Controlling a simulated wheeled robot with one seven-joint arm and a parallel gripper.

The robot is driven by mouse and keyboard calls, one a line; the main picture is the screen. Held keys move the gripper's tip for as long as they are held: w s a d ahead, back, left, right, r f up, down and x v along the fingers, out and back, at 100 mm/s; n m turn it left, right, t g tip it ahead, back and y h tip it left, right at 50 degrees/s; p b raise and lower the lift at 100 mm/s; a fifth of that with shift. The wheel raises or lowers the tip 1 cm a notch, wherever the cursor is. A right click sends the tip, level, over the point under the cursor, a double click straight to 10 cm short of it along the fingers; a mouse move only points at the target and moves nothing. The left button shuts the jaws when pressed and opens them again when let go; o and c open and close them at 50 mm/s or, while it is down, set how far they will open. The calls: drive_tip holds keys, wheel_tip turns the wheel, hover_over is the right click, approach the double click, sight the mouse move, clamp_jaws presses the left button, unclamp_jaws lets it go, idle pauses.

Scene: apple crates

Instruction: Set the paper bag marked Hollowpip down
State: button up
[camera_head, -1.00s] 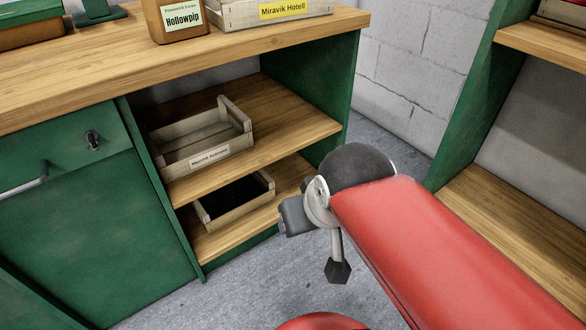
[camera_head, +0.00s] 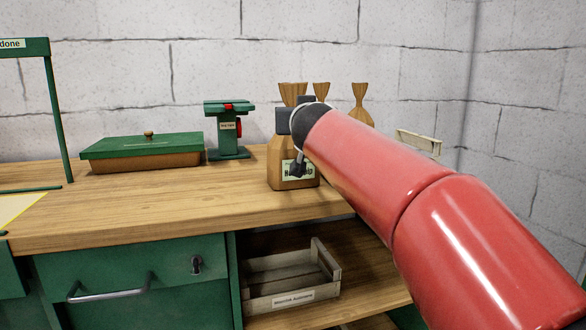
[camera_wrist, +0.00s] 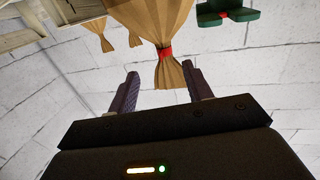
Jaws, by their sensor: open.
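The brown paper bag marked Hollowpip (camera_head: 280,165) stands upright on the wooden counter (camera_head: 150,215), its label partly covered by my arm. In the wrist view a brown bag with a red tie (camera_wrist: 150,18) hangs upside down in the picture, its flared top reaching between my fingers. It looks like the same bag. My gripper (camera_wrist: 160,72) is open, with one finger on each side of that flared top. I cannot tell whether a finger touches it. In the head view my wrist hides the fingers and the bag's neck.
Other tied bags (camera_head: 360,105) stand behind. A green scale (camera_head: 229,130) and a green-lidded box (camera_head: 140,146) are left on the counter. A pale crate (camera_head: 418,142) is at the right. A wooden crate (camera_head: 292,300) sits on the shelf below.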

drive_tip(key=w+p, duration=0.1)
drive_tip(key=w, duration=0.1)
drive_tip(key=w+a+p, duration=0.1)
drive_tip(key=w, duration=0.1)
drive_tip(key=w+p, duration=0.1)
drive_tip(key=w, duration=0.2)
drive_tip(key=shift+w+a+r, duration=0.1)
drive_tip(key=shift+a+r, duration=0.05)
drive_tip(key=shift+r, duration=0.25)
drive_tip(key=shift+w+f+p, duration=0.15)
drive_tip(key=shift+w+p, duration=0.2)
drive_tip(key=shift+w, duration=0.15)
clamp_jaws()
drive_tip(key=shift+s+r, duration=0.1)
drive_tip(key=shift+r, duration=0.1)
idle(0.4)
